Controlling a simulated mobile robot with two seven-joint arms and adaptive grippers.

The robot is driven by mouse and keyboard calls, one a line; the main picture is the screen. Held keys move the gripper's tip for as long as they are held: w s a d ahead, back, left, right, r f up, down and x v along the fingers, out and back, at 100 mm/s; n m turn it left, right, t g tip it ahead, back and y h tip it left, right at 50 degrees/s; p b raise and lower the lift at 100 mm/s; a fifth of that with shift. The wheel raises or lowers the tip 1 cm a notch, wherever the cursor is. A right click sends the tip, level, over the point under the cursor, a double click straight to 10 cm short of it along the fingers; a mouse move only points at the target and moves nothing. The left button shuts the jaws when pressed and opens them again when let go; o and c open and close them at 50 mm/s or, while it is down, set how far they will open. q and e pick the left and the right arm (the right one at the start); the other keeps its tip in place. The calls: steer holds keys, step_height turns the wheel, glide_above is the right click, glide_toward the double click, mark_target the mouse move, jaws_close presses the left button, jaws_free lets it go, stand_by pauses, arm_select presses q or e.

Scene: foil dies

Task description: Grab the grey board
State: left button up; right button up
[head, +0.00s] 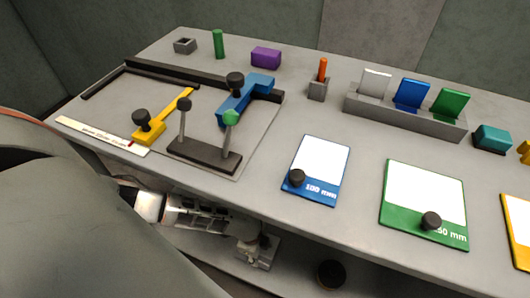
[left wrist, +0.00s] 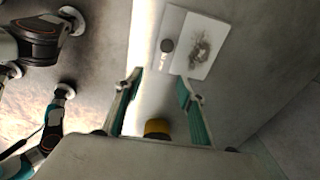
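In the head view, a light grey card (head: 375,83) stands in the grey rack, left of a blue and a green card. My left gripper (left wrist: 160,76) is open and empty, its teal-padded fingers apart, below the pale board in the picture. In the head view the left gripper (head: 258,250) is low, below the table's front edge. My right gripper is not in view.
The grey table (head: 300,228) holds a blue board (head: 318,165), a green board (head: 425,190) with black knobs, and a yellow board at the right edge. A fixture with yellow and blue clamps (head: 235,108) stands at the left. A purple block (head: 266,57) lies behind it.

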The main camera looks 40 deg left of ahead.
arm_select(q)
steer(key=a, duration=0.1)
steer(key=a+f, duration=0.1)
steer(key=a, duration=0.1)
steer(key=shift+f+g+y+b, duration=0.3)
steer(key=shift+y, duration=0.1)
steer(key=shift+a+f, duration=0.1)
steer(key=shift+f, duration=0.2)
steer(key=shift+s+f+b, duration=0.15)
steer(key=shift+f+b, duration=0.4)
steer(key=shift+f, duration=0.85)
step_height(320, 180, down, 3)
steer(key=shift+s+r+b, duration=0.1)
steer(key=shift+r+b, duration=0.05)
steer(key=shift+b, duration=0.85)
steer(key=shift+w+f+b, duration=0.25)
steer(key=shift+f+b, duration=0.15)
steer(key=shift+f, duration=0.45)
steer(key=shift+w+r, duration=0.1)
steer(key=shift+w, duration=0.05)
jaws_close()
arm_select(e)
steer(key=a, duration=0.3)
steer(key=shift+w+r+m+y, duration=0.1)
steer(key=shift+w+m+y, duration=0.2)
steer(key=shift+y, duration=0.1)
